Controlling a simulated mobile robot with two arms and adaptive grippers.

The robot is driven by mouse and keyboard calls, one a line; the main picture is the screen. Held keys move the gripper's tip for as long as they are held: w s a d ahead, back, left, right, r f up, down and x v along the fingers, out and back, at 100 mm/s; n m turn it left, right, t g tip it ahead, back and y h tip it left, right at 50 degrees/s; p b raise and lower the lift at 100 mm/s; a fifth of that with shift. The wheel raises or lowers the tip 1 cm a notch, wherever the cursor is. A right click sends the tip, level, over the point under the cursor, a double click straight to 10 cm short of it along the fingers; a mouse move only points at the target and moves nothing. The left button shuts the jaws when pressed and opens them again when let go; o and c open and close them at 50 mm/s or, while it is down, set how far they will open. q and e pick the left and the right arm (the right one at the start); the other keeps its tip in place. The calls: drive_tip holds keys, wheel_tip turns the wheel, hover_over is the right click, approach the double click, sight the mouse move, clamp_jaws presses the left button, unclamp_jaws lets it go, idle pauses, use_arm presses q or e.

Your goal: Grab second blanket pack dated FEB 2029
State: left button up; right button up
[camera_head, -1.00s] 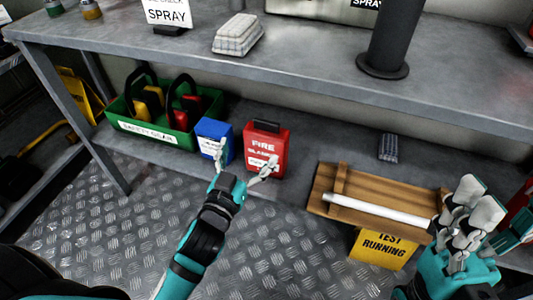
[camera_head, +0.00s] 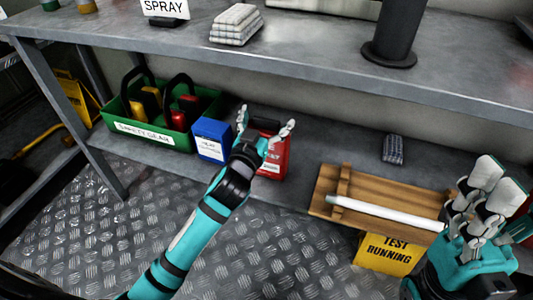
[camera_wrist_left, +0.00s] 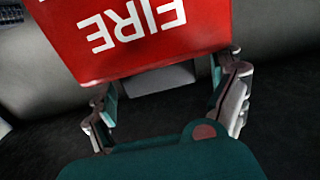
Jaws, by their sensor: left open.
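A red pack labelled FIRE (camera_head: 273,172) stands on the lower shelf, partly hidden by my left gripper. It also shows close up in the wrist view (camera_wrist_left: 140,35), its lettering upside down, with a grey tab (camera_wrist_left: 150,80) at its top edge. No date can be read on it. My left gripper (camera_head: 266,121) is open and empty at the pack's top, its fingers spread to either side of the tab in the wrist view. Whether they touch the pack cannot be told. My right gripper (camera_head: 488,192) is at the right; its finger gap is unclear.
A blue box (camera_head: 212,140) stands just left of the red pack, beside a green safety gear crate (camera_head: 150,134). A wooden tray (camera_head: 325,192) with a white tube (camera_head: 385,212) lies right. The upper worktop (camera_head: 310,55) overhangs the back of the shelf.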

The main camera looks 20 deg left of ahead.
use_arm(q)
drive_tip(key=c, duration=1.7)
drive_tip(key=shift+r, duration=0.1)
drive_tip(key=shift+c, duration=0.5)
drive_tip(key=shift+r, duration=0.1)
